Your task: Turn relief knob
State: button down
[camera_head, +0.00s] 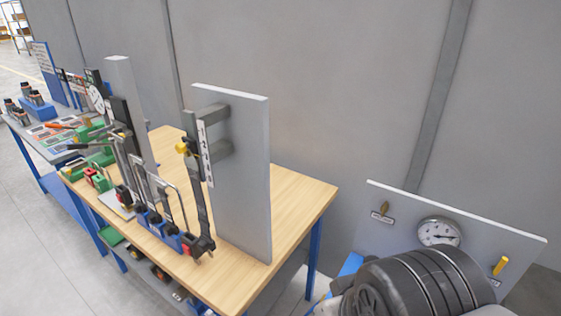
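A pale upright panel (400,210) stands at the lower right. It carries a small brass-coloured fitting (381,212) with a label on the left, a round white dial gauge (439,232) in the middle and a yellow handle (500,265) with a label on the right. The labels are too small to read, so I cannot tell which part is the relief knob. A black ribbed rounded body (425,285) hides the panel's lower middle. My gripper is not in view.
A wooden workbench (292,200) on blue legs holds an upright grey board (240,180), a dark stand with a yellow knob (181,148), and a blue rack (165,232). Another bench stands farther left. A grey wall (330,70) runs behind. Floor shows at the left.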

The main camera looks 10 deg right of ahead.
aim_at(385, 208)
jog(key=l+z, duration=0.1)
jog(key=z, duration=0.25)
jog(key=k+l+z, duration=0.1)
jog(key=z, duration=0.25)
jog(key=l+z, duration=0.2)
jog(key=z, duration=0.2)
